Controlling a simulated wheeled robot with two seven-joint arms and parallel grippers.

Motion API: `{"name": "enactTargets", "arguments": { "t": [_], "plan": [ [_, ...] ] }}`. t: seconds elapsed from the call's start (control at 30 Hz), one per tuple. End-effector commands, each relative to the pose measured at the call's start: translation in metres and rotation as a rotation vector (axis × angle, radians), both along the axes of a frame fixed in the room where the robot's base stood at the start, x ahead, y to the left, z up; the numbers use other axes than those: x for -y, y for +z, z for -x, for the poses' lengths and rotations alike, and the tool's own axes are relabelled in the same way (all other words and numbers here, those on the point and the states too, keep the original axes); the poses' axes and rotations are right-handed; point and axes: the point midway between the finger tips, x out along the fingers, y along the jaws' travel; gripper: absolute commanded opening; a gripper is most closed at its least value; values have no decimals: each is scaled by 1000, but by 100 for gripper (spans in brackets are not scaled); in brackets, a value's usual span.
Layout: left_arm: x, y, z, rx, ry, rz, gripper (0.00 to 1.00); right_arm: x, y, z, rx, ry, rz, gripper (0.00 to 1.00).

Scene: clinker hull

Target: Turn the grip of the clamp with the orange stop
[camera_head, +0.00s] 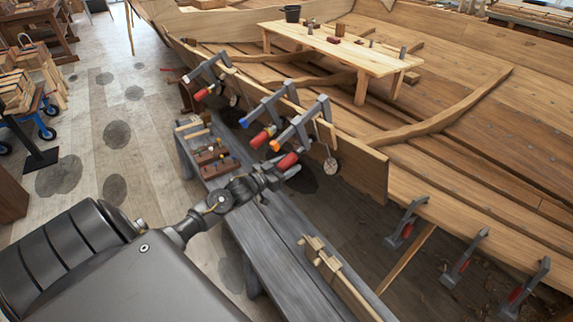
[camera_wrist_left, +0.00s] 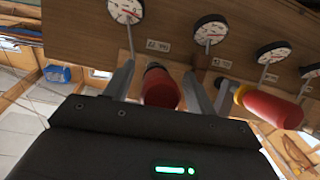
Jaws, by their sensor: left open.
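The clamp with the orange stop (camera_head: 274,145) sits on the hull's plank edge in the head view, its red grip (camera_head: 288,161) pointing down toward the front. My left gripper (camera_head: 284,176) is at this grip, its fingers open. In the left wrist view the red grip (camera_wrist_left: 160,88) shows between the two spread fingers (camera_wrist_left: 158,92), with a gap visible on the right side. Whether either finger touches it, I cannot tell. The orange stop is not clear in the wrist view. My right gripper is not in view.
A clamp with a blue stop (camera_head: 244,122) is close beside on the left; its red grip (camera_wrist_left: 270,106) shows right in the wrist view. Another clamp (camera_head: 205,90) is farther left. Round dials (camera_head: 330,167) hang along the plank. A grey bench (camera_head: 270,235) with tools stands below.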

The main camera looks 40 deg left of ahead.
Motion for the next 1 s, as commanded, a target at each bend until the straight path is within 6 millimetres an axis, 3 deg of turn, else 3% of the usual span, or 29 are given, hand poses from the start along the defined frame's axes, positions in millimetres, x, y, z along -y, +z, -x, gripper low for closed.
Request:
{"name": "enactTargets", "arguments": {
  "t": [0.23, 0.6, 1.0],
  "plan": [
    [0, 0, -1, 0, 0, 0, 56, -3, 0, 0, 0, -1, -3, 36],
    [0, 0, -1, 0, 0, 0, 11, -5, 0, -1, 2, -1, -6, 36],
    [0, 0, -1, 16, 36, -92, 11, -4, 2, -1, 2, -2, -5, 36]
  ]
}}
